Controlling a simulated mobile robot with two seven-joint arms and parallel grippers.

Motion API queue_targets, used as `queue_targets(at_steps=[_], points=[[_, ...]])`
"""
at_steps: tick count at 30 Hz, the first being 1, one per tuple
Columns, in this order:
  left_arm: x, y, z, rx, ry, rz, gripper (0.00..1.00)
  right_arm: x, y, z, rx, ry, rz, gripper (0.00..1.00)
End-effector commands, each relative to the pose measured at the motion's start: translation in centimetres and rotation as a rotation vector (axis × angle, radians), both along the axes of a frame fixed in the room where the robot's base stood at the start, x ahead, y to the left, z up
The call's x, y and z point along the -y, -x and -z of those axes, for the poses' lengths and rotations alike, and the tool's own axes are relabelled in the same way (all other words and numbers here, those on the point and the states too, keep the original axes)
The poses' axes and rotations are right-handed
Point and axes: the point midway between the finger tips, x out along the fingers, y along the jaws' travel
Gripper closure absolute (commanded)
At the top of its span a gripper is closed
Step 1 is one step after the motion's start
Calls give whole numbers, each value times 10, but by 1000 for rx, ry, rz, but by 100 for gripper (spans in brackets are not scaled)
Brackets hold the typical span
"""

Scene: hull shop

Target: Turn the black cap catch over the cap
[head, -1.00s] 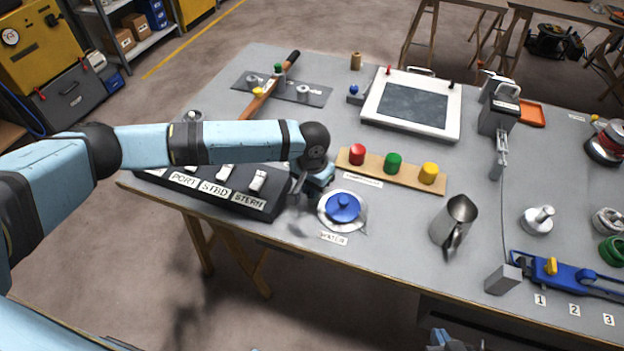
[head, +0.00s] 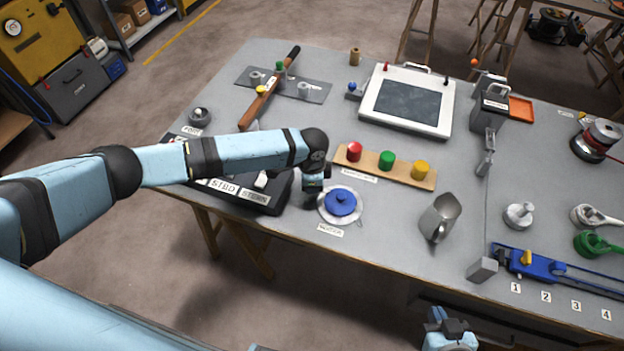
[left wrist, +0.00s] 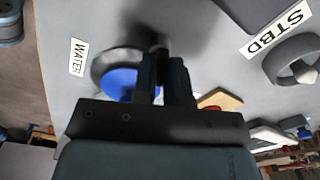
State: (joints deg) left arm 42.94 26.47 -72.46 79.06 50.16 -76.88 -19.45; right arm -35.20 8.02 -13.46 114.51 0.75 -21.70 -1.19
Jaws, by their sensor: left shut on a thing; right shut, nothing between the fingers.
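The blue cap (head: 341,201) sits on a round pale metal flange (head: 327,213) near the table's front edge, behind the WATER label. The cap also shows in the left wrist view (left wrist: 118,84), partly behind my fingers. My left gripper (head: 311,198) points down just left of the flange. In the left wrist view its fingers (left wrist: 164,58) are shut on a small dark piece beside the cap, which fits the black cap catch. The fingers and shadow hide most of the catch. My right gripper (head: 449,330) is shut and empty, low in front of the table.
A wooden strip with red, green and yellow knobs (head: 387,161) lies behind the cap.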

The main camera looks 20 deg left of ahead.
Motion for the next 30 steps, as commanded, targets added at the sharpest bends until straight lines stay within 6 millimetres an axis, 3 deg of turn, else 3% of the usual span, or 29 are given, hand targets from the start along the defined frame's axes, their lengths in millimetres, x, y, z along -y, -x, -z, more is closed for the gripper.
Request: queue_targets(at_steps=[15,30], points=[[1,-1,-2,2,2,336,100,3,1,-8,-4,6,7,100],[1,-1,-1,3,3,398,100,3,0,-13,1,3,7,100]])
